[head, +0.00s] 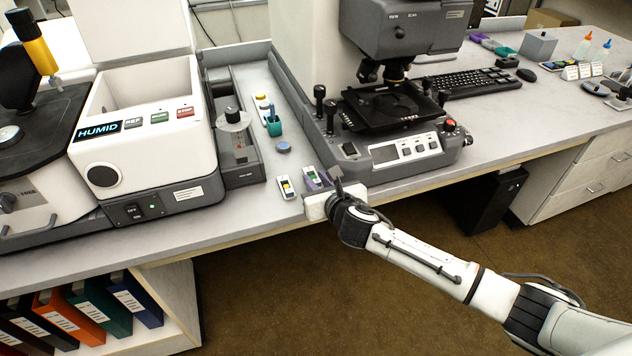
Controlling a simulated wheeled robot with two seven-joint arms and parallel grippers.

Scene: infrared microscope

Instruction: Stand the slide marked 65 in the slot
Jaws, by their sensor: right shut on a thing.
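My right gripper (325,190) is at the front edge of the bench, left of the microscope's base. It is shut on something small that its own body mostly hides. A small purple piece (316,183) with pale and green parts shows right at the fingers. I cannot tell whether it is a holder or part of what is gripped. A small white block (287,187) with a yellow mark stands just left of it on the bench. No number 65 and no slot can be read at this size. My left gripper is out of view.
The microscope (400,150) stands close behind and right of the gripper. A white HUMID box (150,150) is at left. A round blue lid (284,147) and a teal cup (273,126) stand behind. The bench's front edge runs just below the gripper.

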